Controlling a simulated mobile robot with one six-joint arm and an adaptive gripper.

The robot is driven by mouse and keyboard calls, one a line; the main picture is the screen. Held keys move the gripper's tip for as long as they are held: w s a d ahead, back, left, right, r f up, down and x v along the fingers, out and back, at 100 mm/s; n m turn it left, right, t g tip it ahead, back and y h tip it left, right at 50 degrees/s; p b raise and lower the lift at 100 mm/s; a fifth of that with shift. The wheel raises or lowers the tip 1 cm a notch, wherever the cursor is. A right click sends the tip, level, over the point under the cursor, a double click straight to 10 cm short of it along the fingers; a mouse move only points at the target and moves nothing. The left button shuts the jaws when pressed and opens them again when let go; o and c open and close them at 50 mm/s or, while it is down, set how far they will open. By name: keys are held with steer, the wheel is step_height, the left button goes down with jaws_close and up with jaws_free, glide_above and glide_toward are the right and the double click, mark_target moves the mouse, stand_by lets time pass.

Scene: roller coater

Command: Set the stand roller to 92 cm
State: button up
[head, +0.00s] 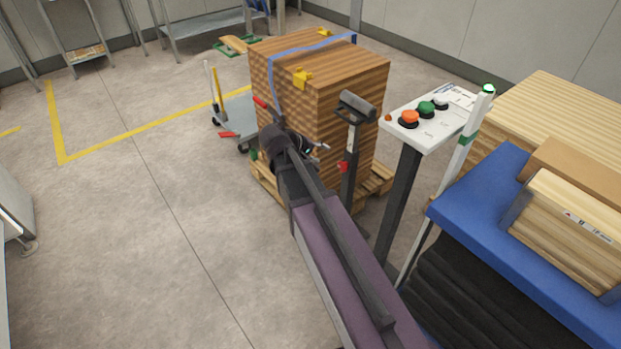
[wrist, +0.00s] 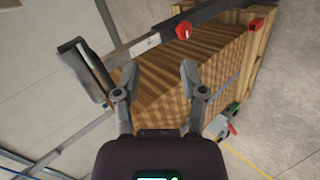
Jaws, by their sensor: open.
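The stand roller (head: 357,105) has a dark roller on top of a dark upright post with a red knob (head: 343,167) partway down. It stands in front of the strapped wood stack, and its foot is hidden. In the wrist view the roller (wrist: 84,72) is at the left, and the post runs to the upper right with the red knob (wrist: 183,30) on it. My gripper (wrist: 160,72) is open and empty, its fingertips below the knob in that picture. In the head view my gripper (head: 312,150) is just left of the post. I cannot read any height scale.
A strapped wood stack (head: 285,85) on a pallet stands right behind. A control panel (head: 430,118) with orange and green buttons stands on a post to the right, beside a blue table (head: 470,205).

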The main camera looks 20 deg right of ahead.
steer(key=s+a+m+g+y+p, duration=0.1)
steer(key=s+a+y+p, duration=0.4)
steer(key=s, duration=0.5)
steer(key=shift+a+f+m+g+y, duration=0.3)
steer(key=shift+a+g+y, duration=0.2)
steer(key=shift+y, duration=0.3)
steer(key=shift+w, duration=0.1)
steer(key=n+t+h+b, duration=0.45)
steer(key=h+b, duration=0.45)
steer(key=h, duration=0.3)
glide_toward(344, 119)
steer(key=f+v, duration=0.1)
steer(key=v, duration=0.2)
steer(key=shift+r+m, duration=0.45)
steer(key=shift+r, duration=0.25)
steer(key=shift+d, duration=0.1)
steer(key=shift+f+b+x, duration=0.1)
steer(key=shift+b+x, duration=0.65)
steer(key=shift+x, duration=2.65)
steer(key=shift+f+b+x, duration=0.15)
steer(key=shift+b+x, duration=0.55)
steer(key=shift+x, duration=2.7)
